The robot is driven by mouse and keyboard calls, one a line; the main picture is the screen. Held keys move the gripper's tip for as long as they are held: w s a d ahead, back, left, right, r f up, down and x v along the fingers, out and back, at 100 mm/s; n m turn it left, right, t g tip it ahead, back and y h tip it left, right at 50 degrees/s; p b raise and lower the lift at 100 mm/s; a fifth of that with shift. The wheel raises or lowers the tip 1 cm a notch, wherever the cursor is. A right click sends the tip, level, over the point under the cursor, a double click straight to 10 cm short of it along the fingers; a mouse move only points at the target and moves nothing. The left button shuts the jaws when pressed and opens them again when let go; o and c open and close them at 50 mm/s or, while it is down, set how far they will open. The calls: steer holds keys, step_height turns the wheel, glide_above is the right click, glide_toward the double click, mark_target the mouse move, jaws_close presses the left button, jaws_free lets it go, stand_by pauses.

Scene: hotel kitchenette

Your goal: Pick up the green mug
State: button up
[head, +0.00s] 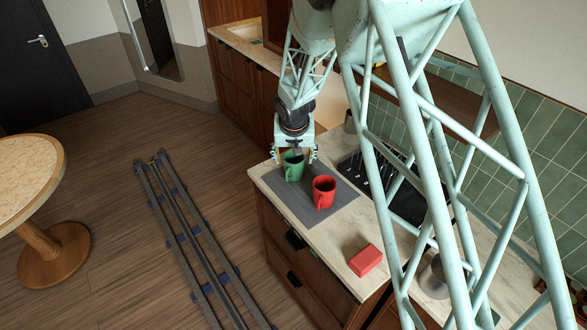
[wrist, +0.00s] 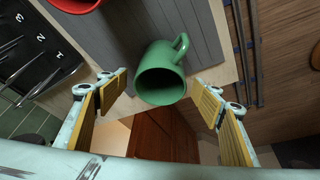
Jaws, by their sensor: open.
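The green mug (head: 293,167) stands on a grey mat (head: 279,201) at the left end of the counter in the head view. In the wrist view the green mug (wrist: 162,76) shows its open mouth, with its handle toward the upper right. My gripper (head: 296,157) is at the mug in the head view. In the wrist view my gripper (wrist: 163,97) is open, with one yellow-padded finger on each side below the mug. I see a gap between each finger and the mug. Nothing is held.
A red mug (head: 324,191) stands on the mat close to the green mug. A red block (head: 365,260) lies on the bare counter nearer the camera. A dark rack of utensils (wrist: 32,45) lies beside the mat. A grey container (head: 434,278) stands farther right.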

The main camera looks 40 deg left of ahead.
steer(key=shift+w+a+f, duration=0.1)
steer(key=shift+w+f, duration=0.05)
steer(key=shift+f, duration=0.2)
stand_by(0.4)
steer(key=c, duration=1.4)
steer(key=shift+o, duration=0.2)
steer(key=shift+r, duration=0.15)
step_height(320, 180, up, 10)
steer(key=shift+b, duration=0.4)
